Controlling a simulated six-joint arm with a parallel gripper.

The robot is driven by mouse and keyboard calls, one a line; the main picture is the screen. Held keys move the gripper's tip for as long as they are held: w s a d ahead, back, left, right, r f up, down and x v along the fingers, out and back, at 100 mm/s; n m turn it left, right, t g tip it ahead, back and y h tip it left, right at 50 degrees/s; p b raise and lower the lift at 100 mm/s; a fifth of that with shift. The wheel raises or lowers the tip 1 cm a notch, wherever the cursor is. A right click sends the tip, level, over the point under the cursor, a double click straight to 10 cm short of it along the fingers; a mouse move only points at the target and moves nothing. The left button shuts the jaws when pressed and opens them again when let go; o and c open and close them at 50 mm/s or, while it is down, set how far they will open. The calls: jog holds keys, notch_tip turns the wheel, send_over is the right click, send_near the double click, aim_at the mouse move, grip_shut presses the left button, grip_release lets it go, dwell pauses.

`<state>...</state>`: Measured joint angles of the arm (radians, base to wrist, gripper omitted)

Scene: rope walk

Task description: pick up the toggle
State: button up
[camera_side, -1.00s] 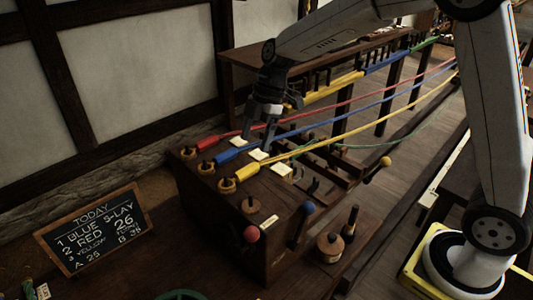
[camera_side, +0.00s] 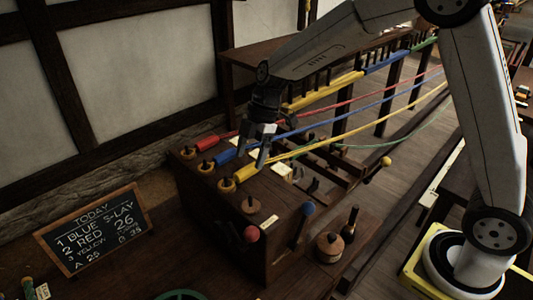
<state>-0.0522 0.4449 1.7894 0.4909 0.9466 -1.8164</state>
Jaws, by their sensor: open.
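No part is plainly marked as the toggle, so I cannot tell which piece it is. A red sleeve (camera_side: 207,142), a blue sleeve (camera_side: 224,155) and a yellow sleeve (camera_side: 245,172) lie in a row at rope ends on the dark wooden box (camera_side: 235,212). Round wooden pegs stand at their left ends, including one by the yellow sleeve (camera_side: 227,184). My gripper (camera_side: 252,158) is open and points down over the box top, by the blue and yellow sleeves. Its fingers hide part of the blue rope. I see nothing between them, and cannot tell whether they touch anything.
Red, blue and yellow ropes run back right past a rack (camera_side: 335,92). A yellow-knobbed lever (camera_side: 386,161) stands right. A chalkboard (camera_side: 93,228) leans at left.

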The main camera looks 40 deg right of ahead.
aim_at(246, 168)
jog(key=shift+x, duration=1.75)
grip_shut()
jog(key=shift+r, duration=0.1)
